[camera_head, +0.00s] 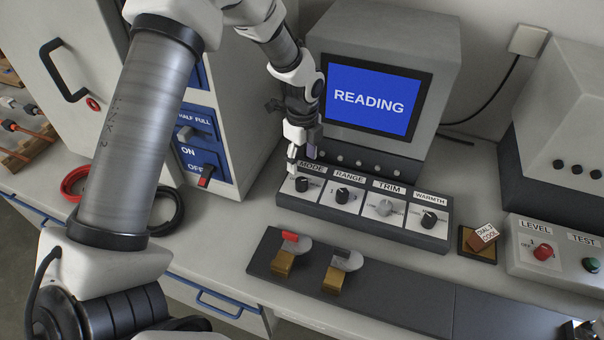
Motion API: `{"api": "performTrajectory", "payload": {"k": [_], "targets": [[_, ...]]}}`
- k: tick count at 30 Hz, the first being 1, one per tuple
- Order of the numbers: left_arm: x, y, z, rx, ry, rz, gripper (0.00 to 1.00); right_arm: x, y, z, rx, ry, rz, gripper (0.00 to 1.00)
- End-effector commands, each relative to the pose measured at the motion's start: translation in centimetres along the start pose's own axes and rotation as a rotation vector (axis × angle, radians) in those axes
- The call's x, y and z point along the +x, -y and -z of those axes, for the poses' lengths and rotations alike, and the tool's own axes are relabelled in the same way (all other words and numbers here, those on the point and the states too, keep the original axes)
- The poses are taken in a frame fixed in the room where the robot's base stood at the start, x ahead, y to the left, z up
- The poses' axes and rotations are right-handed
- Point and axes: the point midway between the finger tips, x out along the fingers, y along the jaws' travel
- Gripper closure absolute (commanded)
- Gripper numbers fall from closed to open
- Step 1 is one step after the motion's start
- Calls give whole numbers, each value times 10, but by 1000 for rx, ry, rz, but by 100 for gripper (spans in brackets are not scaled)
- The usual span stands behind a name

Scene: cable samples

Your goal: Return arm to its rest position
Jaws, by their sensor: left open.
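My left arm (140,130) comes in from the lower left, rises large across the view and bends down to the right at the top. Its gripper (302,155) points down, open and empty, just above the MODE end of the dial panel (365,236). The MODE dial (302,184) shows just below the fingertips. I cannot tell whether a finger touches the panel. A small dark piece at the bottom right corner (580,330) may be part of my right gripper; its jaws cannot be made out.
A monitor (366,100) reading "READING" stands behind the gripper. A cabinet with switches (197,150) is close on the left. Two clamp-like pieces (290,253) sit on a dark strip in front. A LEVEL/TEST box (550,255) and a tagged block (482,237) are on the right.

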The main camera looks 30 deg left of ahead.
Motion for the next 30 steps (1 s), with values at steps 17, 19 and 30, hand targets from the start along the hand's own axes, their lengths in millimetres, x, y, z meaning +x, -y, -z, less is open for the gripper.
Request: {"api": "performTrajectory", "payload": {"k": [17, 19, 30], "targets": [[-30, 0, 0, 0, 0, -2, 40, 0, 0, 0, 0, 0, 0, 34], [-30, 0, 0, 0, 0, -1, 40, 0, 0, 0, 0, 0, 0, 34], [-84, 0, 0, 0, 0, -1, 40, -55, 0, 0, 0, 0, 0, 34]]}}
